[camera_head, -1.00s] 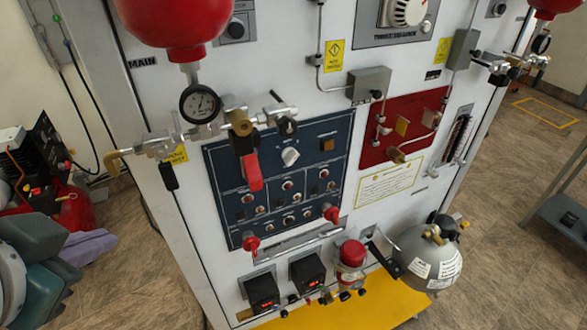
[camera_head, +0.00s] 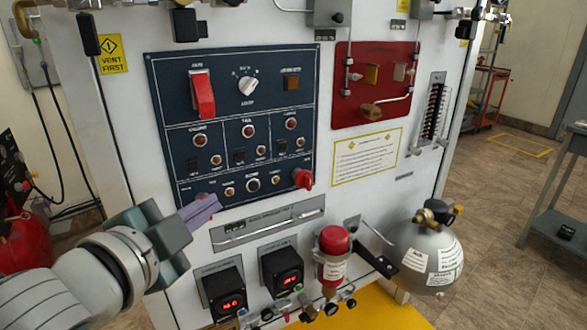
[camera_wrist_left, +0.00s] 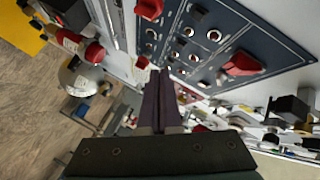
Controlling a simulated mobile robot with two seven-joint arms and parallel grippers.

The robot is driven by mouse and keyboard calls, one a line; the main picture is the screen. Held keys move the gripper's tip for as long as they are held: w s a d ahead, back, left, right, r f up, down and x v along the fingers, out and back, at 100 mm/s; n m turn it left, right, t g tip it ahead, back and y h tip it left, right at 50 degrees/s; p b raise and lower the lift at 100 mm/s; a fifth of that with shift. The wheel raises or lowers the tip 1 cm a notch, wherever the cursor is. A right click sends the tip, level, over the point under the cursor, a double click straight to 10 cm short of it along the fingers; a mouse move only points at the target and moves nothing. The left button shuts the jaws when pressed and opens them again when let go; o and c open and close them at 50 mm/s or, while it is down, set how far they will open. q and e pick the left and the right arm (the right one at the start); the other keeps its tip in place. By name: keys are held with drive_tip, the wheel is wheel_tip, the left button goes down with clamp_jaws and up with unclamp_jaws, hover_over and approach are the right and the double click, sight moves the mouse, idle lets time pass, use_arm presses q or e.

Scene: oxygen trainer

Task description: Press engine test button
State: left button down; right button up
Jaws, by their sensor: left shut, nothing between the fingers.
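The labels are too small to tell which is the engine test button. My left gripper (camera_head: 214,202) is shut and empty, its purple fingers in front of the panel's lower left corner. In the left wrist view the shut fingers (camera_wrist_left: 160,78) point towards the panel (camera_wrist_left: 215,25); contact cannot be told. My right gripper is not in view.
A red knob (camera_head: 303,178) sticks out at the panel's lower right. Below are a handle bar (camera_head: 270,228), two black digital gauges (camera_head: 282,270), a red-capped canister (camera_head: 333,258) and a grey tank (camera_head: 427,255). A red panel (camera_head: 380,85) with piping is at the right.

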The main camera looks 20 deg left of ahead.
sight(193, 166)
use_arm(q)
drive_tip(key=shift+a+r, duration=0.1)
drive_tip(key=shift+w+a, duration=0.1)
drive_tip(key=w+a+b, duration=0.1)
drive_tip(key=w+a, duration=0.4)
drive_tip(key=a, duration=0.1)
drive_tip(key=shift+w+a+b, duration=0.2)
drive_tip(key=shift+w+b, duration=0.05)
drive_tip(key=shift+b, duration=0.1)
drive_tip(key=shift+a, duration=0.1)
idle(2.0)
drive_tip(key=shift+w+a, duration=0.25)
drive_tip(key=shift+w, duration=0.05)
drive_tip(key=shift+w+a, duration=0.2)
drive_tip(key=shift+a, duration=0.1)
idle(0.6)
idle(0.4)
drive_tip(key=shift+s+d+p, duration=0.35)
drive_tip(key=shift+s+d, duration=0.15)
drive_tip(key=shift+d, duration=0.1)
